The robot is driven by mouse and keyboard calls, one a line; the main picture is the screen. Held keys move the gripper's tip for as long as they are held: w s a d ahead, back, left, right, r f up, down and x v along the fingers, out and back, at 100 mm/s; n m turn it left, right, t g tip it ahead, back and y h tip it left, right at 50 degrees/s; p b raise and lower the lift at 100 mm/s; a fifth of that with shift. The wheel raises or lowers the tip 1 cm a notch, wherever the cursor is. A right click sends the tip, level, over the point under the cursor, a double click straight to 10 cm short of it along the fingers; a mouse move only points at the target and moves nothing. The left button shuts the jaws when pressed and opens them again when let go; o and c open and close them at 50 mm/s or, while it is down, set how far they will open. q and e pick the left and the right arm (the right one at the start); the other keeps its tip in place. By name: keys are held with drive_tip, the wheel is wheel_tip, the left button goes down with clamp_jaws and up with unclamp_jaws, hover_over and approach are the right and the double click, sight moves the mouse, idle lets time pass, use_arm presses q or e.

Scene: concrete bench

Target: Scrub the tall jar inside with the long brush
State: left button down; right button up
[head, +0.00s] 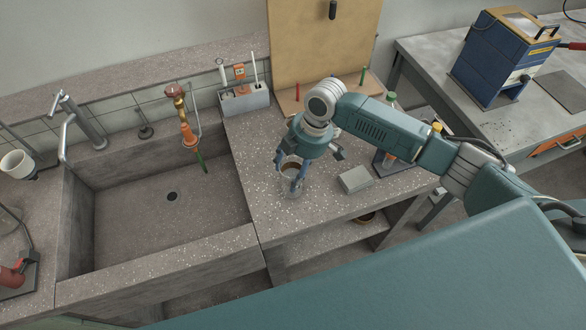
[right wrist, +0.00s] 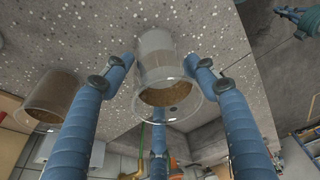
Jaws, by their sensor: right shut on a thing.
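A clear glass jar (head: 291,188) with a brown inside stands near the front of the concrete bench, left of a grey block. In the right wrist view it is the glass (right wrist: 160,50) between my fingers, with its brownish mouth facing the camera. My right gripper (head: 306,163) is at the jar and shut on it, its blue fingers around the glass; the exact contact is hard to see. My left gripper is outside the head view; what looks like it (right wrist: 300,20) is at the top right of the wrist view, its jaws unclear. I cannot pick out the long brush.
A second glass vessel (right wrist: 52,98) with a brown inside shows in the wrist view. The grey block (head: 356,179) lies right of the jar. The sink (head: 140,215) is to the left, with a brass tap (head: 182,110). A grey holder (head: 245,101) with upright handles stands behind.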

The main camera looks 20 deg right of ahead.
drive_tip(key=o, duration=1.5)
drive_tip(key=shift+f, duration=0.1)
drive_tip(key=b+v, duration=0.2)
drive_tip(key=v, duration=1)
drive_tip(key=shift+a, duration=0.1)
